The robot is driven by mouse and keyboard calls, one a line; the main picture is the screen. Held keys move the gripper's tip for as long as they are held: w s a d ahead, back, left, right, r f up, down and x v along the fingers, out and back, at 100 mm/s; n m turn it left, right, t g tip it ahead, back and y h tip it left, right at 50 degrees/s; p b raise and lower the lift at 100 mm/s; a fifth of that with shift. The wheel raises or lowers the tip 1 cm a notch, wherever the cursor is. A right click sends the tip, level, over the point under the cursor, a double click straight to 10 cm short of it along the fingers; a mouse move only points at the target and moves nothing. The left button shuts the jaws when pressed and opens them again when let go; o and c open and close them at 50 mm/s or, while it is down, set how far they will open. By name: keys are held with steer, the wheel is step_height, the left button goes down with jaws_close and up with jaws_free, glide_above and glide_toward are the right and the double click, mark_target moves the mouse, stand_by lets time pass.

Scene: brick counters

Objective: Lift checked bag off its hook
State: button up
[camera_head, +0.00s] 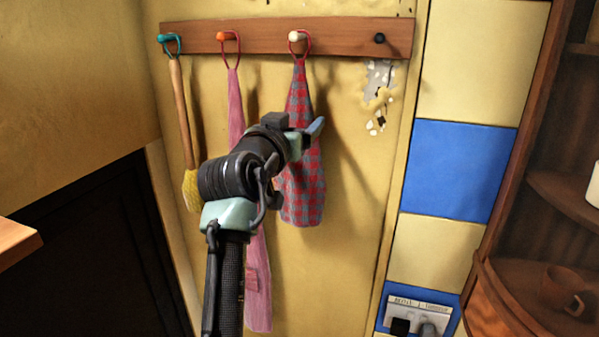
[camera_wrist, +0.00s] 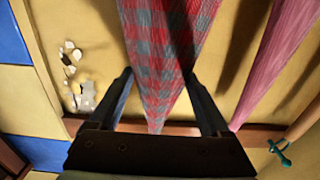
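The red and grey-blue checked bag (camera_head: 304,185) hangs by a red loop from the white-tipped hook (camera_head: 295,37) on the wooden rail. My gripper (camera_head: 312,132) is in front of the bag's upper half and hides part of it. In the wrist view, which is upside down, my gripper (camera_wrist: 158,74) is open, with one finger to each side of the bag (camera_wrist: 168,50). The bag narrows toward the rail. I cannot tell whether the fingers reach around the cloth or touch it. The hook is not clearly visible in the wrist view.
A pink cloth (camera_head: 258,285) hangs from the orange hook (camera_head: 228,36), just left of the bag. A yellow-ended brush (camera_head: 180,110) hangs from the teal hook. The dark hook (camera_head: 379,38) at right is empty. A wooden shelf unit (camera_head: 560,200) stands at far right.

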jaws_close()
steer(key=shift+r+b, duration=0.75)
steer(key=shift+b, duration=0.25)
steer(key=b+v, duration=0.8)
steer(key=v, duration=1)
steer(key=shift+r, duration=0.1)
